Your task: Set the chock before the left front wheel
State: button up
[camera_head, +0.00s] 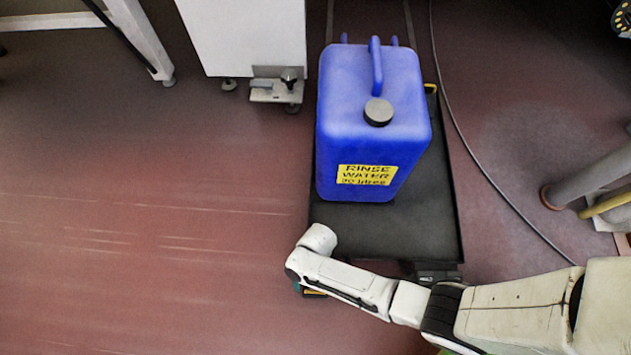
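A low black cart (425,225) stands on the red floor and bears a blue jerrycan labelled "RINSE WATER" (350,110). My white arm reaches in from the lower right across the cart's near end. My gripper (311,290) points down beside the cart's near left corner, mostly hidden under my wrist. A small dark piece with a yellow-orange edge (316,294) shows below the wrist, with a bit of teal beside it. I cannot tell whether it is the chock, or whether the gripper is shut on it. The left front wheel is not visible.
A white cabinet (245,40) on feet stands at the back, left of the cart. A dark cable (470,145) runs along the floor on the right, near a grey pipe (595,175). The floor on the left is clear.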

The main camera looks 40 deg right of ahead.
jog(key=shift+r, duration=0.1)
jog(key=p+v, duration=0.7)
jog(key=v, duration=0.5)
jog(key=s+d+r+m+t+h, duration=0.1)
jog(key=s+d+r+m+t, duration=0.1)
jog(key=d+r+m, duration=0.5)
jog(key=s+d+r+m+t+h, duration=0.2)
jog(key=d+r+m, duration=0.6)
jog(key=r+m, duration=0.8)
jog(key=m, duration=0.4)
jog(key=shift+d+r, duration=0.2)
jog(key=shift+r, duration=0.15)
jog(key=shift+s+r, duration=0.1)
notch_tip(320, 180, up, 36)
jog(key=p, duration=3.5)
jog(key=shift+p, duration=0.4)
